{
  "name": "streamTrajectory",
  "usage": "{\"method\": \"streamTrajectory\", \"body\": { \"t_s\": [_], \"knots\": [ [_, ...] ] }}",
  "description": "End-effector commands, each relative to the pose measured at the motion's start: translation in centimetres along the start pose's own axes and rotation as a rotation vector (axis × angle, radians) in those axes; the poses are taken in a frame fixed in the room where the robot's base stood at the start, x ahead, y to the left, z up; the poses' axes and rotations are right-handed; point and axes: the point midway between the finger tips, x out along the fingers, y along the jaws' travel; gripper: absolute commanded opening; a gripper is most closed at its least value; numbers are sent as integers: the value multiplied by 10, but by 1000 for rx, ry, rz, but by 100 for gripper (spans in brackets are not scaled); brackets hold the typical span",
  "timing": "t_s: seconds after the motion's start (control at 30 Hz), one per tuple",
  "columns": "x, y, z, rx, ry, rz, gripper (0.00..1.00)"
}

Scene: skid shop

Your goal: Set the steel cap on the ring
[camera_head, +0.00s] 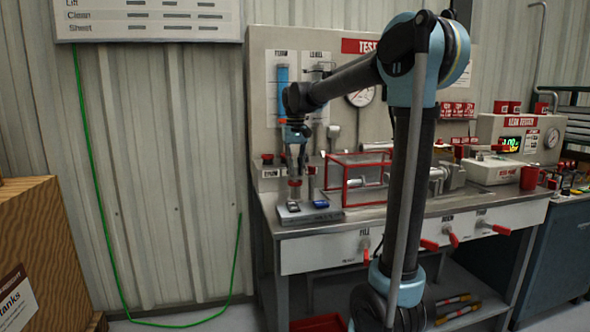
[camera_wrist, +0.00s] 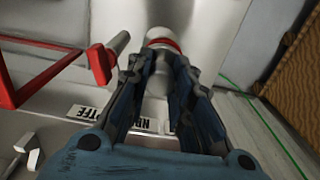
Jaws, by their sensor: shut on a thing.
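My gripper (camera_head: 296,168) points down over a flat steel plate (camera_head: 332,216) at the left end of the bench. In the wrist view its two dark fingers (camera_wrist: 159,78) close around a smooth grey metal piece (camera_wrist: 157,84), which looks like the steel cap. A pale cylinder with a red band (camera_wrist: 164,43) shows just beyond the fingertips; I cannot tell whether it touches the held piece. A small blue piece (camera_head: 320,204) sits on the plate. The ring itself is not clearly visible.
A red-framed guard (camera_head: 346,186) stands right of the plate, and its red bars (camera_wrist: 42,76) come close in the wrist view. A backboard with gauges rises behind. Red-handled levers (camera_head: 452,238) line the bench front. A wooden crate (camera_head: 40,240) stands at left.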

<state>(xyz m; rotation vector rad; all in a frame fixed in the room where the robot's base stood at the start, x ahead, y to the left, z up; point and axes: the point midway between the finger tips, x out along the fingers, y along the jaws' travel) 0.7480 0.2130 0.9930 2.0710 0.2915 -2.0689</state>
Motion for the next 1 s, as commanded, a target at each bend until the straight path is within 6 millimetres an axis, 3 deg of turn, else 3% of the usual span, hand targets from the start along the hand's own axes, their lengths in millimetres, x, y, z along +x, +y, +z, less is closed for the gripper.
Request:
{"method": "streamTrajectory", "body": {
  "t_s": [1.0],
  "knots": [
    [8, 0, 0, 0, 0, 0, 3]
  ]
}}
